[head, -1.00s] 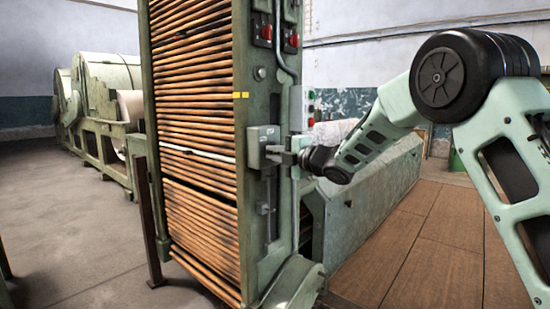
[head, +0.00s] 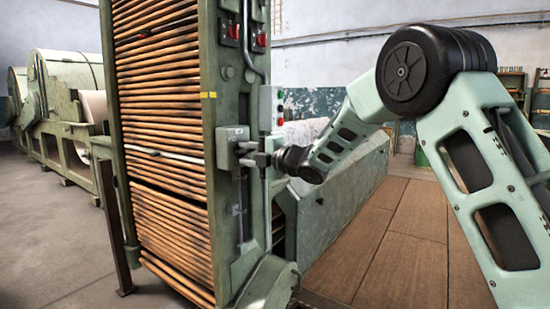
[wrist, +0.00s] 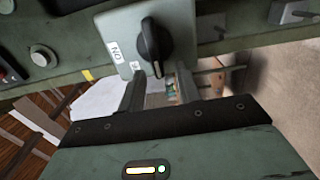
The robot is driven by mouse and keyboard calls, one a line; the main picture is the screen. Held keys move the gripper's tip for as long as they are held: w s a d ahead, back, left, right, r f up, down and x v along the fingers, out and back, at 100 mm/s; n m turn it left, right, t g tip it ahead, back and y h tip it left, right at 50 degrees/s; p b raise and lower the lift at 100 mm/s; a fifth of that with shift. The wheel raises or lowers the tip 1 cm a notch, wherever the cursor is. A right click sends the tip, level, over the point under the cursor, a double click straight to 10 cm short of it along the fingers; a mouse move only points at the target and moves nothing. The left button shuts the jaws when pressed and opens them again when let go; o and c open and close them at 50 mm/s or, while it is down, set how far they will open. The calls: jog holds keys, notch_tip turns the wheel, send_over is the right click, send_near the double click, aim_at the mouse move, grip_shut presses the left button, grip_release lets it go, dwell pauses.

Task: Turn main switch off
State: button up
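The main switch is a grey box on the green machine frame. Its front shows in the head view (head: 228,140) and, close up, in the wrist view. The switch's black rotary knob (wrist: 154,44) stands out from the box, its long handle running nearly up and down in the picture. A label reading "ON" is to its left; a second small label is too small to read. My gripper (wrist: 160,86) is open, its two fingers apart at the lower end of the knob. In the head view my gripper (head: 245,152) is right in front of the box; contact cannot be told.
Red switches (head: 233,30) sit higher on the frame. A small panel with green and red buttons (head: 279,108) is right of the box. Stacked wooden slats (head: 165,130) fill the frame's left side. A brown floor (head: 385,235) lies open at right.

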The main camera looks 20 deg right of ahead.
jog(key=p+v, duration=0.2)
jog(key=v, duration=1.4)
jog(key=shift+a, duration=0.1)
jog(key=s+a+f+m+g+h, duration=0.7)
jog(key=s+a+f+m, duration=0.4)
jog(key=s+a+m, duration=0.25)
jog(key=s+f+m+g+h, duration=0.2)
jog(key=s+f+g, duration=0.15)
jog(key=s, duration=0.95)
jog(key=s+f+m+g+h, duration=0.15)
jog(key=s+g, duration=0.25)
jog(key=s, duration=0.8)
notch_tip(320, 180, up, 32)
jog(key=p, duration=3.3)
jog(key=shift+w+a+r+m, duration=0.2)
jog(key=shift+w+a+m, duration=0.05)
jog(key=shift+a+m, duration=0.15)
jog(key=shift+d+y, duration=0.1)
jog(key=shift+y, duration=0.15)
